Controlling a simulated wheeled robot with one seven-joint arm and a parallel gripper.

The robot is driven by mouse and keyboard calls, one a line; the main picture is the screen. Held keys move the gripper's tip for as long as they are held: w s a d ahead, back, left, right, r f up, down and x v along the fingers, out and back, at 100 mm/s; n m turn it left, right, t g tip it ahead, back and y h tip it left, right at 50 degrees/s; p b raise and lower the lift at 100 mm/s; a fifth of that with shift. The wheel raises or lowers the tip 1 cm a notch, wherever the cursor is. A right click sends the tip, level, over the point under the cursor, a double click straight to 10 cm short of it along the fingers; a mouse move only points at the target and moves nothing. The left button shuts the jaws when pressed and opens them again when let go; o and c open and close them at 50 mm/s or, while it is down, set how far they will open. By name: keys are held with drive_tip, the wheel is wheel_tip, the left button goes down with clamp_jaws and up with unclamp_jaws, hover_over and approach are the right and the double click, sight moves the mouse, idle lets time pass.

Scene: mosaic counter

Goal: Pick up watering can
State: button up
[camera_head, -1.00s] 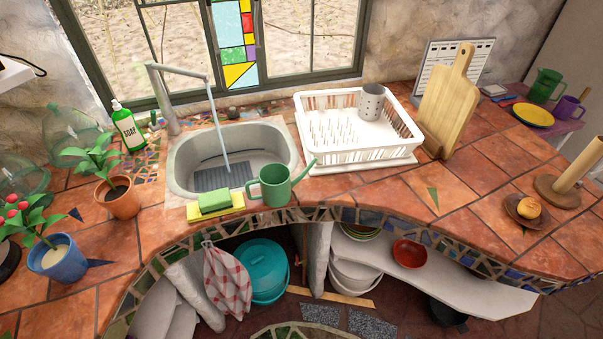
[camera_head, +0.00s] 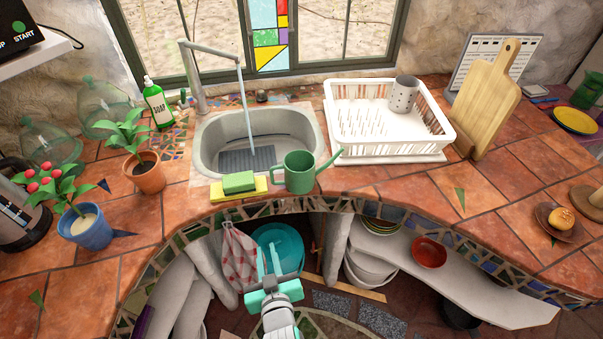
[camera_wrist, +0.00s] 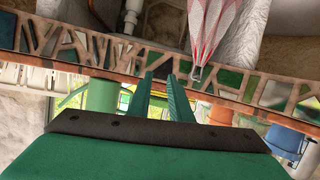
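The green watering can (camera_head: 299,174) stands upright on the front edge of the tiled counter, just right of the sponge. Its spout points up and to the right, and its handle is on the left. In the head view my gripper (camera_head: 271,262) is in front of the counter, below the can and apart from it. In the wrist view, which looks upside down, my two green fingers (camera_wrist: 160,92) are apart with nothing between them. A green shape at the left there is probably the watering can (camera_wrist: 102,95).
A green sponge on a yellow one (camera_head: 248,190) lies left of the can, with the sink (camera_head: 205,150) behind. A white dish rack (camera_head: 440,146) stands to the right. Potted plants (camera_head: 147,172) are at the left. The mosaic counter edge (camera_head: 330,205) lies between gripper and can.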

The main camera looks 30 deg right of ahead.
sight(272, 171)
drive_tip(key=w+d+r+m, duration=0.1)
drive_tip(key=w+d+r, duration=0.1)
drive_tip(key=w+r, duration=0.1)
drive_tip(key=w+d+r+m+h, duration=0.1)
drive_tip(key=w+d+r, duration=0.1)
drive_tip(key=w+r, duration=0.2)
drive_tip(key=w+d+r+m+g+h, duration=0.1)
drive_tip(key=w+d+r, duration=0.2)
drive_tip(key=w+r, duration=0.1)
drive_tip(key=shift+w, duration=0.55)
drive_tip(key=x, duration=1)
drive_tip(key=shift+d+f, duration=0.15)
clamp_jaws()
